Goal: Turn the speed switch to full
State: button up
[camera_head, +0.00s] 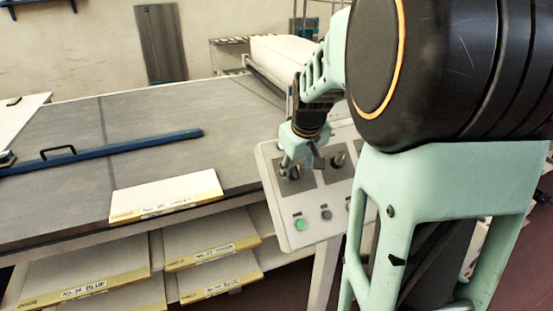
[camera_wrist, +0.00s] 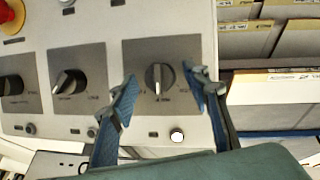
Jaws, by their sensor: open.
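The control panel (camera_head: 308,227) is a light plate with dark square plates that carry rotary switches. My gripper (camera_head: 298,165) is over its left switch in the head view and hides much of it. In the wrist view my open gripper (camera_wrist: 160,92) has one blue-padded finger on each side of a rotary switch (camera_wrist: 159,78). Its grip bar stands about upright in the picture, with gaps to both fingers. A middle switch (camera_wrist: 68,82) and a left switch (camera_wrist: 10,85) have tilted bars. The labels are too small to read, so I cannot confirm which is the speed switch.
A red button (camera_wrist: 10,15) is at the wrist view's upper left. A lit white lamp (camera_wrist: 177,136) is below the straddled switch. A green button (camera_head: 300,224) is on the panel's near side. A grey table (camera_head: 60,185) with a white-topped box (camera_head: 165,195) stands left.

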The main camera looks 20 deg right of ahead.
jog(key=shift+c, duration=0.2)
jog(key=c, duration=1.1)
jog(key=shift+m, duration=0.4)
jog(key=m, duration=0.1)
jog(key=m+y, duration=0.2)
jog(key=m, duration=0.1)
jog(key=shift+d, duration=0.25)
jog(key=m+y+b, duration=0.2)
jog(key=m, duration=0.3)
jog(key=shift+d, duration=0.2)
jog(key=shift+m+t+y, duration=0.3)
jog(key=shift+m, duration=0.1)
jog(key=o, duration=1.1)
jog(key=shift+o, duration=0.2)
